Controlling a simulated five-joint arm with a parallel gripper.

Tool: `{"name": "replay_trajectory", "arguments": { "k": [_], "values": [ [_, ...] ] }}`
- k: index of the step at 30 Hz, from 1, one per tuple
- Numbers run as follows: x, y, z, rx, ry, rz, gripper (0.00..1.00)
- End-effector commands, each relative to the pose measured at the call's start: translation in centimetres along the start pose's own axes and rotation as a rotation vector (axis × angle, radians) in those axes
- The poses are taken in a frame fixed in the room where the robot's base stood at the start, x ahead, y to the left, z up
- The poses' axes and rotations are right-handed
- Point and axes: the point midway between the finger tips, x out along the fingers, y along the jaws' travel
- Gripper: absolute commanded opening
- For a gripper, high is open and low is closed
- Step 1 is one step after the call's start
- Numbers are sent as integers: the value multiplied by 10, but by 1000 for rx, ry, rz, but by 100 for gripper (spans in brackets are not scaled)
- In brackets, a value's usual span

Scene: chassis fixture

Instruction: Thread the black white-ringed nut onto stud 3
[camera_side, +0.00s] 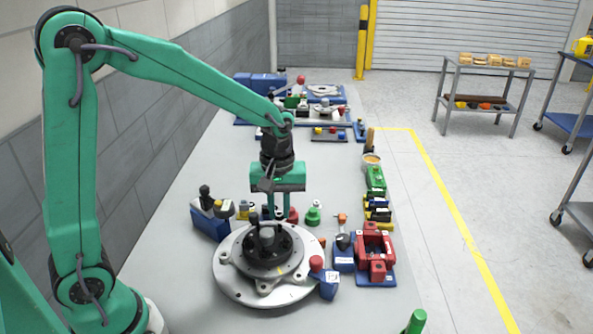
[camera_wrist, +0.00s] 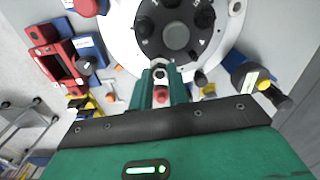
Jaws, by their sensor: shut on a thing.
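My gripper (camera_side: 278,212) points down just behind the round fixture in the side view. In the wrist view its two green fingers (camera_wrist: 160,78) are closed around a small black nut with a pale ring (camera_wrist: 160,73). The silver round chassis fixture (camera_side: 228,273) carries a black hub (camera_side: 285,252) with upright black studs or nuts on it. In the wrist view the hub (camera_wrist: 178,52) lies just beyond the fingertips, and the nut is apart from it. The stud numbers are too small to read surely, so I cannot tell which is stud 3.
A red part (camera_wrist: 161,95) shows between the fingers, below the nut. Blue block with dark knobs (camera_side: 209,224) stands left of the fixture. A red fixture (camera_side: 375,252) and a red-topped blue block (camera_side: 328,285) stand right. Green part (camera_side: 313,215) stands behind. The bench's left front is clear.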

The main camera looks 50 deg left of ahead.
Motion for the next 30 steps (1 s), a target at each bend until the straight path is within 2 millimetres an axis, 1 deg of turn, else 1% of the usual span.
{"name": "replay_trajectory", "arguments": {
  "k": [4,12,15,26,30],
  "values": [
    [0,0,0,-56,0,0,0],
    [0,0,0,-242,0,0,0],
    [0,0,0,-282,0,0,0],
    [0,0,0,-298,0,0,0],
    [0,0,0,-346,0,0,0]
  ]
}}
